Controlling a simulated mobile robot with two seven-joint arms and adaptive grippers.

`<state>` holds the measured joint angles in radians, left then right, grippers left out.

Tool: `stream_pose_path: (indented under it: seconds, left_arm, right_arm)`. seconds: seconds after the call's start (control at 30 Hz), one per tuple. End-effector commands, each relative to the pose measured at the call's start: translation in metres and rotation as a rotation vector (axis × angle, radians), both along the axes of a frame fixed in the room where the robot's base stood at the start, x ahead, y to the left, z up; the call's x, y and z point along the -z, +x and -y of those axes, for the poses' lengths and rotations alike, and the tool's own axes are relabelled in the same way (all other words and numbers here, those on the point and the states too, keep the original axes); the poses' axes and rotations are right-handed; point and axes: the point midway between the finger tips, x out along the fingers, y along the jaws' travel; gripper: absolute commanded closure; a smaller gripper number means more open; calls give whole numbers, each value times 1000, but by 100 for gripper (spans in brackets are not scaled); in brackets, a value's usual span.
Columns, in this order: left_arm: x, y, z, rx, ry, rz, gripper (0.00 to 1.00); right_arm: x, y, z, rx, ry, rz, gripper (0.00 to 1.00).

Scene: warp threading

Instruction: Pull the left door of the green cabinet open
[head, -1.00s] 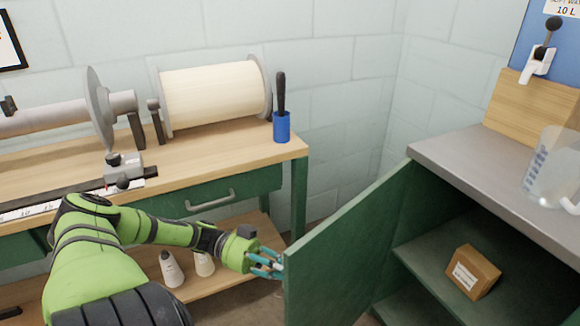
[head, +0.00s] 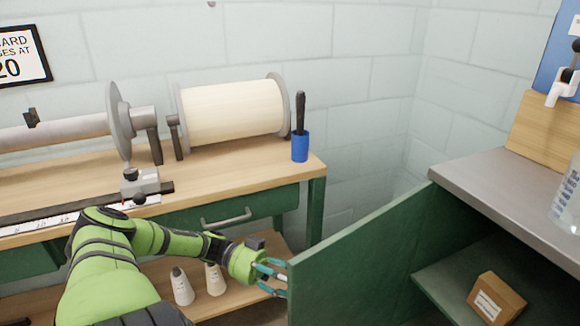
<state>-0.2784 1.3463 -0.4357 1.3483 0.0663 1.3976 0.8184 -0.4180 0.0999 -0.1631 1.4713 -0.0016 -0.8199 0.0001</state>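The green cabinet (head: 420,298) stands at the right under a grey top. Its left door (head: 350,258) is swung well open, with its free edge toward the lower middle of the head view. My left gripper (head: 280,278) is at that free edge, its teal fingers spread apart. Part of the fingers is close to or behind the door edge, and I cannot tell whether they touch it. The door handle is hidden. My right gripper is not in view.
A small brown box (head: 497,298) sits on a cabinet shelf. A clear jug (head: 567,200) stands on the grey top (head: 500,185). The wooden workbench (head: 235,176) carries a cream roll (head: 232,112) and a blue cup (head: 300,147). Two white cones (head: 215,279) stand on its lower shelf.

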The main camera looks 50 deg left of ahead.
Motion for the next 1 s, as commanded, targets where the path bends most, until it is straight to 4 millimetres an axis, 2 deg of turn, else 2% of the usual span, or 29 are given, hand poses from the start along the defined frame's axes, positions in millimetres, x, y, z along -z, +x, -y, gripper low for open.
stream_pose_path:
  seconds: [0.27, 1.0]
  left_arm:
    - [-6, 0, -1, 0, 1, 2, 57]
    - [-94, 0, 0, 2, 1, 2, 57]
  right_arm:
    - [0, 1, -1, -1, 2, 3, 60]
    - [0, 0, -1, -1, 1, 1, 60]
